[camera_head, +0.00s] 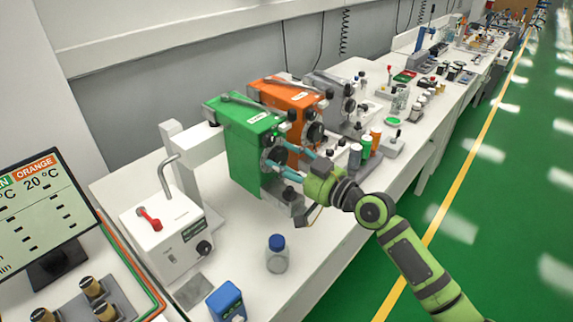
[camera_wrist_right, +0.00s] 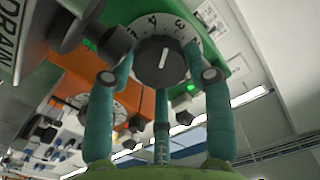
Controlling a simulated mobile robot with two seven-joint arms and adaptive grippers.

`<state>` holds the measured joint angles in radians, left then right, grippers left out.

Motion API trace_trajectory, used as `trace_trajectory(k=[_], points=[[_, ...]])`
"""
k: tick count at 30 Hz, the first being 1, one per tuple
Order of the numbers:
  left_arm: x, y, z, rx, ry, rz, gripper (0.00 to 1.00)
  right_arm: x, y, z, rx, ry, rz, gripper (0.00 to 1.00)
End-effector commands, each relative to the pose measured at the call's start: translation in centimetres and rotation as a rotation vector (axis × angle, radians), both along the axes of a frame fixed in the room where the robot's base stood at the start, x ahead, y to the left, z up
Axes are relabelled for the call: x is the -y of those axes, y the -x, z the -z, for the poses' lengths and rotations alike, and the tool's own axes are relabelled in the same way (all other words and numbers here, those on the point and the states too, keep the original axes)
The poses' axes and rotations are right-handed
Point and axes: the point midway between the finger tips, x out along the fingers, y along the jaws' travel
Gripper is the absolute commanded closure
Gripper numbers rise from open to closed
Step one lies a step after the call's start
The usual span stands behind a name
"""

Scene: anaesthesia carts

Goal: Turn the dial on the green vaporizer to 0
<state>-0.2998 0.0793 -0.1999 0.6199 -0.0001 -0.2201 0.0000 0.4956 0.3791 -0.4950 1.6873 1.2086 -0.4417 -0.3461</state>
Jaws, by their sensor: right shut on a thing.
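The green vaporizer (camera_head: 236,140) stands upright on the white bench, nearest of a row of vaporizers. Its black dial knob (camera_wrist_right: 161,62) has a white pointer line and sits on a white scale ring; the figures 3 and 4 are legible above the knob, and the rest of the scale is partly hidden. My right gripper (camera_head: 282,160) reaches in from the right at the vaporizer's front. In the wrist view its teal fingers (camera_wrist_right: 158,68) are closed around the knob from both sides, with a third finger below. My left gripper is not in view.
An orange vaporizer (camera_head: 286,96) and a grey one (camera_head: 330,92) stand just behind. A blue-capped jar (camera_head: 277,254), a blue device (camera_head: 226,301) and a white box with a red lever (camera_head: 166,234) are nearer. A monitor (camera_head: 42,215) is at left.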

Motion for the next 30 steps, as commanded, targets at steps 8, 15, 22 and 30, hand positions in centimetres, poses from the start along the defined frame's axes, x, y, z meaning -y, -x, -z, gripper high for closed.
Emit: trace_trajectory(k=[8,15,22,30], points=[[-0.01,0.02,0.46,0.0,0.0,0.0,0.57,0.05,-0.08,-0.24,-0.107,-0.115,-0.005,0.81],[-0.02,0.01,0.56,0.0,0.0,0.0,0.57,0.06,-0.09,-0.3,-0.151,-0.161,-0.008,0.81],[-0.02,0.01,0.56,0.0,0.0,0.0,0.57,0.07,-0.1,-0.35,-0.159,-0.169,-0.008,0.81],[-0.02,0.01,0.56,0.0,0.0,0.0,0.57,0.07,-0.12,-0.39,-0.157,-0.168,-0.008,0.28]])
